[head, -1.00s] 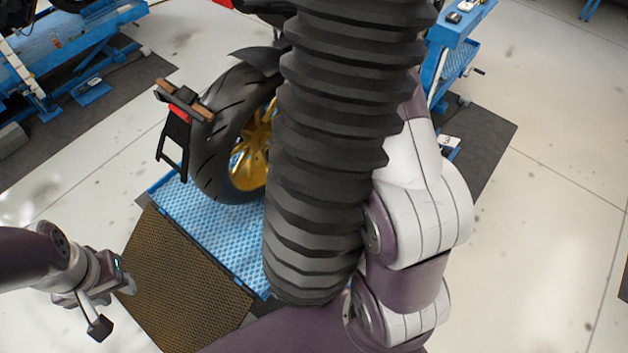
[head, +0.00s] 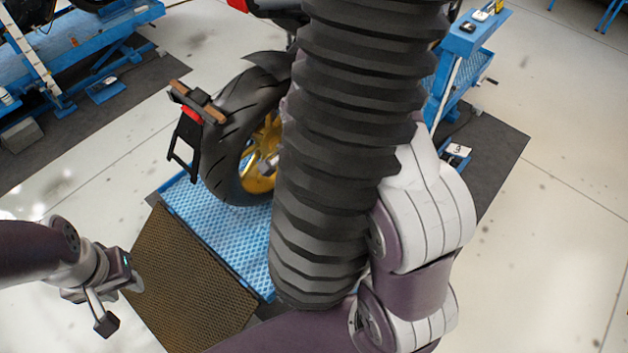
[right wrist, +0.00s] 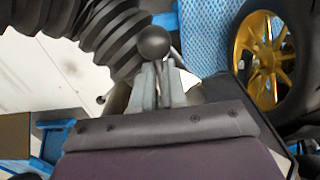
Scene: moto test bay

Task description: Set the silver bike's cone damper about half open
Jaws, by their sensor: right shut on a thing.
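In the right wrist view, my right gripper (right wrist: 165,84) is shut on the damper lever, just below its black ball knob (right wrist: 153,42). Most of the lever is hidden between the fingers. A pale surface, perhaps the cone, shows behind the fingers; the damper's flap angle cannot be seen. A motorcycle with a gold rear wheel (head: 262,160) stands on a blue lift platform; its body colour is mostly hidden. In the head view the right gripper is hidden behind a black ribbed tube (head: 350,150). My left gripper (head: 128,282) is at the lower left, away from the bike; its finger gap is unclear.
The ribbed tube also shows in the right wrist view (right wrist: 112,35). A brown mesh ramp (head: 185,275) meets the blue platform (head: 225,225). A blue cart (head: 465,60) stands behind at the right. Another blue lift (head: 85,50) is at the upper left. Floor at the right is clear.

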